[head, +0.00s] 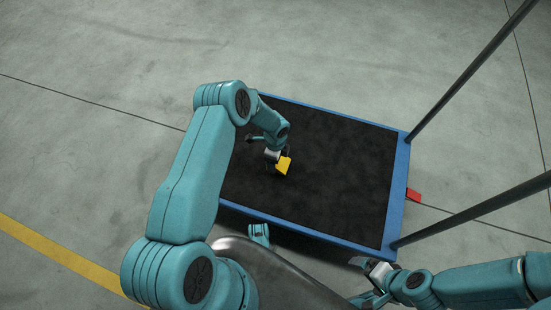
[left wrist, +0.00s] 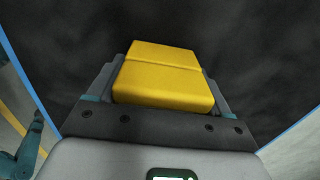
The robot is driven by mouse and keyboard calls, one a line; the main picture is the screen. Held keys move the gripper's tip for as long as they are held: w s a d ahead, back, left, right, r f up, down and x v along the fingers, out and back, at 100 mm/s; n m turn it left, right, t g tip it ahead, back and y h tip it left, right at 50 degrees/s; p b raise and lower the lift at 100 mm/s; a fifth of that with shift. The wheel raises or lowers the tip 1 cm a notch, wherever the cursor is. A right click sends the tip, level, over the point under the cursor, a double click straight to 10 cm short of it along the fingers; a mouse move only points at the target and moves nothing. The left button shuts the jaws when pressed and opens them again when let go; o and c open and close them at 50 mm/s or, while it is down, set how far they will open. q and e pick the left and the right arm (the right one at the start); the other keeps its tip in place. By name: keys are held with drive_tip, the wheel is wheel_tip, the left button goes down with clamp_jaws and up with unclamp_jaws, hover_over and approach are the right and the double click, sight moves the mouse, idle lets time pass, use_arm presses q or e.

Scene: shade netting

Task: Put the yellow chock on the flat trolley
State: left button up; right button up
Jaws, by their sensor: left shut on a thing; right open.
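The yellow chock (head: 283,166) is between the jaws of my left gripper (head: 279,160), which is shut on it. It also shows large in the left wrist view (left wrist: 165,75), with a finger on each side. The flat trolley (head: 400,200) has a black deck and a blue rim. The chock and gripper are over the middle-left of the deck; I cannot tell whether the chock touches it. My right gripper (head: 368,268) is open and empty, near the trolley's front right corner.
Dark handle posts (head: 462,82) rise from the trolley's right side. A red object (head: 413,195) sits by the right edge of the trolley. The deck around the chock is bare. The grey floor has a yellow line (head: 60,252) at the lower left.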

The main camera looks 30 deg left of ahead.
use_arm(q)
drive_tip(key=shift+f, duration=0.2)
drive_tip(key=o, duration=1.1)
drive_tip(key=shift+r, duration=0.1)
drive_tip(key=shift+c, duration=0.2)
drive_tip(key=shift+r, duration=0.15)
wheel_tip(320, 180, up, 12)
drive_tip(key=p, duration=0.5)
drive_tip(key=s+d+n+h, duration=0.3)
drive_tip(key=s+d+n, duration=0.5)
drive_tip(key=d, duration=0.4)
drive_tip(key=s+d+r+n, duration=0.1)
drive_tip(key=s+d+n, duration=0.2)
drive_tip(key=s, duration=0.4)
drive_tip(key=s+d+r+n+h, duration=0.1)
drive_tip(key=s+d+r+n, duration=0.1)
drive_tip(key=s+n, duration=0.4)
drive_tip(key=shift+s+d+t, duration=0.3)
drive_tip(key=shift+s+d, duration=0.05)
drive_tip(key=shift+d, duration=0.1)
drive_tip(key=shift+r, duration=0.15)
